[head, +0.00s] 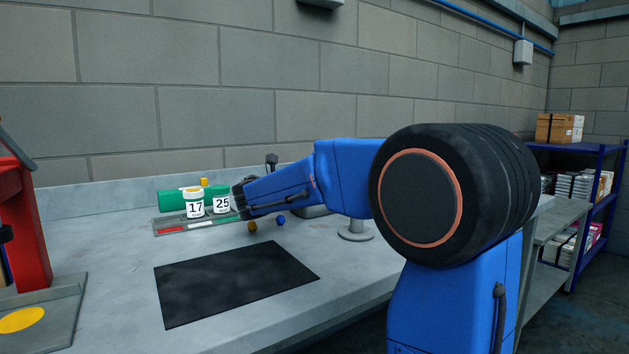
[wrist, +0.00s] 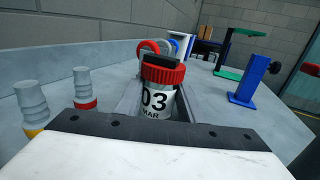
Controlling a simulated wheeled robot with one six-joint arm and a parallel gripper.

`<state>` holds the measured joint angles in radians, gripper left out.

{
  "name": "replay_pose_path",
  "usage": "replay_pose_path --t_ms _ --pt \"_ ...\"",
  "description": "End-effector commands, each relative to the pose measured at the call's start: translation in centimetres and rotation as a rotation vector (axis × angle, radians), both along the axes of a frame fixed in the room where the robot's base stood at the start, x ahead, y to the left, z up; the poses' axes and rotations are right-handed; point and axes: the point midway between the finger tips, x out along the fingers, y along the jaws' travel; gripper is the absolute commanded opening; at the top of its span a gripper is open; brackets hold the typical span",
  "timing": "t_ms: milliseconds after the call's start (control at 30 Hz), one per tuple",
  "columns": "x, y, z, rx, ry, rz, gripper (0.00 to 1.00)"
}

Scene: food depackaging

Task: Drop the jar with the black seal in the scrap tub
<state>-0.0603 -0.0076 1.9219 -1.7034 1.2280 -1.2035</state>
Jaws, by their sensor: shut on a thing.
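A white jar (wrist: 158,103) marked "03 MAR" stands out in the middle of the wrist view. It has a red lid (wrist: 164,75) with a black piece across its top, which looks like the black seal. My gripper (head: 240,196) is at the back of the bench in the head view, close to the right of a white jar (head: 221,204) marked 25. The 03 jar is not seen in the head view. I cannot make out the scrap tub in either view.
A jar (head: 194,204) marked 17 with a yellow lid stands beside jar 25 by a striped rail (head: 187,229). A black mat (head: 232,280) lies in front, empty. Small yellow (head: 252,226) and blue (head: 281,220) pieces lie nearby. A red stand (head: 24,220) is at left.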

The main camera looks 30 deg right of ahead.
Motion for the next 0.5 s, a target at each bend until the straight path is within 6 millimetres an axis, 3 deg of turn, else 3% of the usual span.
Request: replay_pose_path --t_ms 467,500 --pt "-0.01 -0.01 -0.96 0.000 0.000 0.000 0.12" --pt "0.00 0.00 -0.97 0.000 0.000 0.000 0.42"
